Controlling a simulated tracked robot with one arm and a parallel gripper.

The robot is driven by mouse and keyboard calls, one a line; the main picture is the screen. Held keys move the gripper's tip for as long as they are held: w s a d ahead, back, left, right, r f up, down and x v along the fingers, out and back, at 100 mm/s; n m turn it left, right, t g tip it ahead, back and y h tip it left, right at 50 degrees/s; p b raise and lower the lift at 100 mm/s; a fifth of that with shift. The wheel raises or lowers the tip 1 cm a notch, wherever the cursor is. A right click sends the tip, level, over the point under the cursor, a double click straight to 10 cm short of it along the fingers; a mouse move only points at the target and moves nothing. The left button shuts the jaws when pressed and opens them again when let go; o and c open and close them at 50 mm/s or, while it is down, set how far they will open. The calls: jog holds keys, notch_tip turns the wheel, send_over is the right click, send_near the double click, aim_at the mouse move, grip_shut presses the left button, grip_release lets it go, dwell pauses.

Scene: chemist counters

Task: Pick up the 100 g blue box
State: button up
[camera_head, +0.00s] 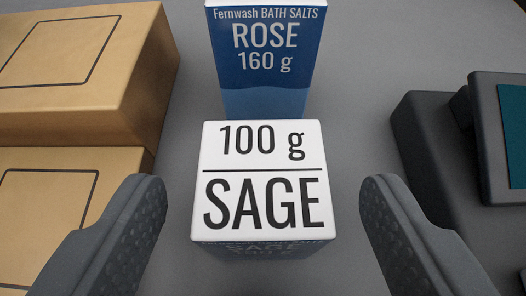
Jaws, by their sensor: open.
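A blue box (264,249) stands on the grey counter, its white top (263,180) facing me and reading "100 g SAGE". Its dark blue front shows only as a narrow strip, with lettering partly in shadow. My gripper (262,215) is open, with one dark ridged finger on each side of this box. There is a gap between the box and each finger, and neither appears to touch it. A second blue box (261,75), labelled "Fernwash BATH SALTS ROSE 160 g", stands directly behind it.
Two brown cartons (85,75) (60,205) stand at the left, near my left finger. A dark device (430,150) with a teal screen (514,125) is at the right. Bare grey counter (355,75) lies between the rose box and the device.

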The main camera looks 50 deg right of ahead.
aim_at(259, 242)
jog(key=shift+b+x, duration=0.3)
jog(key=shift+x, duration=1.25)
jog(key=shift+w, duration=0.1)
jog(key=shift+c, duration=0.3)
jog(key=c, duration=1.1)
jog(key=shift+o, duration=0.2)
jog(key=shift+r, duration=0.1)
